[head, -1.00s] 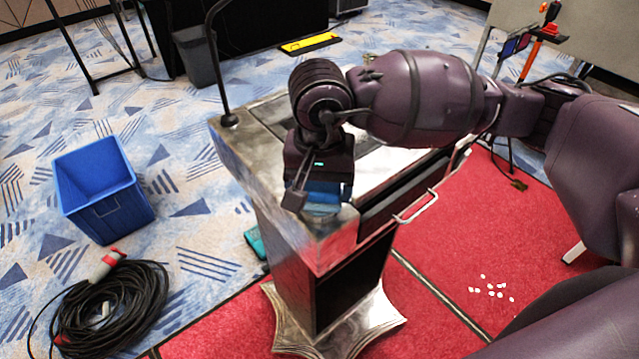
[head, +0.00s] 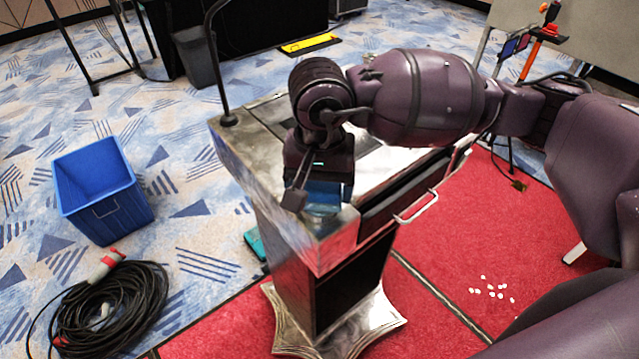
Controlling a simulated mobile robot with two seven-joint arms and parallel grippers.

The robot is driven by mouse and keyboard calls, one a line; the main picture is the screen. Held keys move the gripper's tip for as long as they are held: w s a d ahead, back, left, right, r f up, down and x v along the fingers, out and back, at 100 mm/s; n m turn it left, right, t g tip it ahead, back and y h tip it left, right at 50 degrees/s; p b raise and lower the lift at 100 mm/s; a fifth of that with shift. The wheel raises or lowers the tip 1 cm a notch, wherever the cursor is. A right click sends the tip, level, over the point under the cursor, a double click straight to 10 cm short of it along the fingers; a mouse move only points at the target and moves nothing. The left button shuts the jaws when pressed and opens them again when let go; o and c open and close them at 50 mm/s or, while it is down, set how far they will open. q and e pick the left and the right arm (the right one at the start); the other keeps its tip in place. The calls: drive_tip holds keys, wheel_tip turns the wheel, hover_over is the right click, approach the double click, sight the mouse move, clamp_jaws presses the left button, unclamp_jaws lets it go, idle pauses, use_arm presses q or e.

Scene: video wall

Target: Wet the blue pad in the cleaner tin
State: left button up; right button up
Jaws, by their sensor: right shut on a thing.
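My right gripper (head: 318,204) is over the near left corner of the metal lectern (head: 345,232). It points down and is shut on the blue pad (head: 323,196). A shallow tin (head: 320,222) shows just below the pad, on the lectern top; most of it is hidden by the pad and the gripper. The pad is at or just above the tin; I cannot tell whether they touch. My left gripper is not in view.
A gooseneck stalk (head: 214,70) rises from the lectern's far left corner. A drawer handle (head: 416,206) juts from its side. A blue bin (head: 104,190) and a coiled black cable (head: 105,308) lie on the carpet at left. White bits (head: 491,288) lie on the red carpet.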

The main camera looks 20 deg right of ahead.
sight(320, 186)
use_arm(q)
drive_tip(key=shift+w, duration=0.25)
use_arm(e)
drive_tip(key=shift+s+f, duration=0.1)
drive_tip(key=shift+f, duration=0.05)
drive_tip(key=shift+r, duration=0.5)
drive_tip(key=shift+r+p, duration=0.6)
drive_tip(key=shift+r, duration=0.85)
drive_tip(key=shift+r+p, duration=0.3)
drive_tip(key=shift+r, duration=1.35)
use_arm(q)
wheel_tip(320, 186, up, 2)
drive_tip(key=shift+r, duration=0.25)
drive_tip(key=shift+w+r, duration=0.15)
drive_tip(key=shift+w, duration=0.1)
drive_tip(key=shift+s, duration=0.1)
